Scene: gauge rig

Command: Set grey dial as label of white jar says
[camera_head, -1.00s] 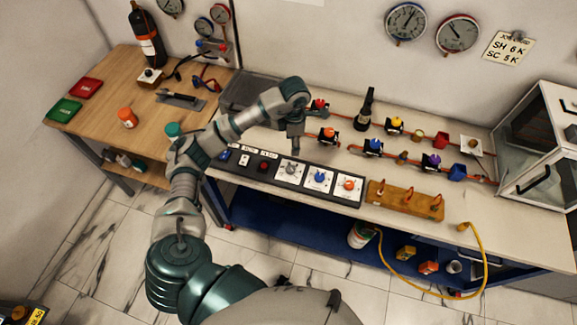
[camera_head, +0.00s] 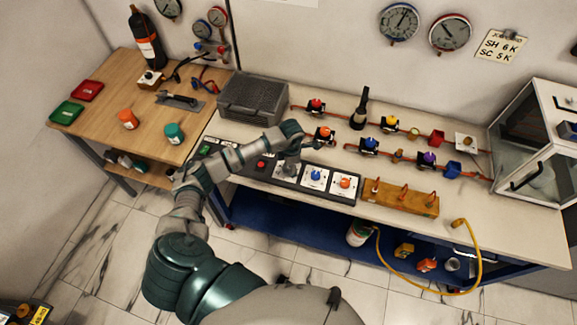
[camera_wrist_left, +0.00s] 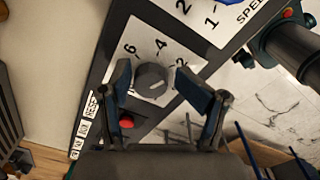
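The grey dial (camera_wrist_left: 152,80) sits on a white plate with the numbers 6, 4 and 2 visible, on the dark control panel. A pale mark shows on its knob; I cannot tell its exact setting. My left gripper (camera_wrist_left: 152,72) is open, with one finger on either side of the dial; contact is not clear. In the head view the left gripper (camera_head: 289,165) is over the dial and hides most of it. A white container (camera_head: 357,235) on the lower blue shelf may be the white jar; its label is unreadable. My right gripper is not in view.
To the right of the grey dial are a blue dial (camera_head: 315,178) and an orange dial (camera_head: 344,184). A dark grey box (camera_head: 253,97) stands behind my arm. A wall note (camera_head: 501,46) reads SH 6 K, SC 5 K.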

